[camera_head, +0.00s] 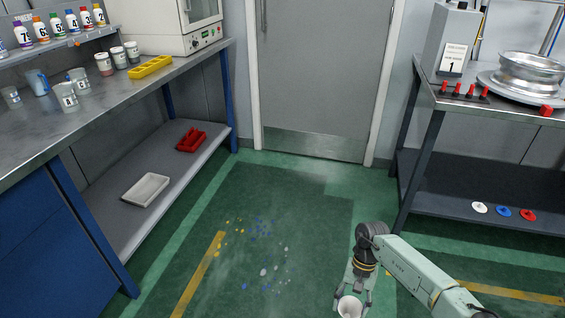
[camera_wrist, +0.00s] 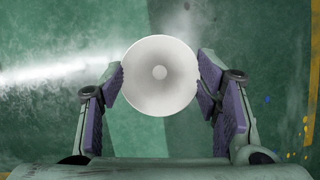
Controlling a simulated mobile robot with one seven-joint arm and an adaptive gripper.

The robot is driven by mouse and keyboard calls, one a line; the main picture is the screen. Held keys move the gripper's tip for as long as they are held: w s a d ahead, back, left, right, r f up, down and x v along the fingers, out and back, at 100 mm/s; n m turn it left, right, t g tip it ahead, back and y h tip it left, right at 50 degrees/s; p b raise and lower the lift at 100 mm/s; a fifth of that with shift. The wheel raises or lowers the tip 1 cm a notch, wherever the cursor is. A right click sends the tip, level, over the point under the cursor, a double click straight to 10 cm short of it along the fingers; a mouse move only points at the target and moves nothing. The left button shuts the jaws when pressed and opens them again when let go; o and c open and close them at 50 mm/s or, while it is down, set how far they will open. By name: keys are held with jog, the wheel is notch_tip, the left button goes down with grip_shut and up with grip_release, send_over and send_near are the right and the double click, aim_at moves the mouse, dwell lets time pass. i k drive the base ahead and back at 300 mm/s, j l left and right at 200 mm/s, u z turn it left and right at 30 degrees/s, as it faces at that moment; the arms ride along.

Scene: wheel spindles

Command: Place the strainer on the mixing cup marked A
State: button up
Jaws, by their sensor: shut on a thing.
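A white cone-shaped strainer (camera_wrist: 160,98) is between the purple-padded fingers of my gripper (camera_wrist: 161,84), which is shut on it. Its round open mouth faces the wrist camera. In the head view the strainer (camera_head: 349,307) hangs over the green floor at the bottom edge, under my gripper (camera_head: 353,294). Clear cups stand on the left bench: one with a dark mark (camera_head: 69,101), one behind it (camera_head: 79,78), and one at the left edge (camera_head: 12,97). A cup with blue in it (camera_head: 38,83) stands among them. I cannot read which cup is marked A.
The left bench (camera_head: 135,92) also holds a yellow tray (camera_head: 151,67), small jars (camera_head: 118,57), numbered bottles on a ledge (camera_head: 42,30) and a white oven (camera_head: 165,25). A right bench (camera_head: 475,104) carries a metal wheel (camera_head: 531,72). Floor between the benches is clear apart from paint spots.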

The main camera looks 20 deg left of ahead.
aim_at(68, 98)
jog(key=i, duration=1.25)
jog(key=i+u, duration=0.25)
jog(key=i, duration=0.2)
jog(key=i+l+u, duration=0.25)
jog(key=i, duration=0.2)
jog(key=u, duration=1.35)
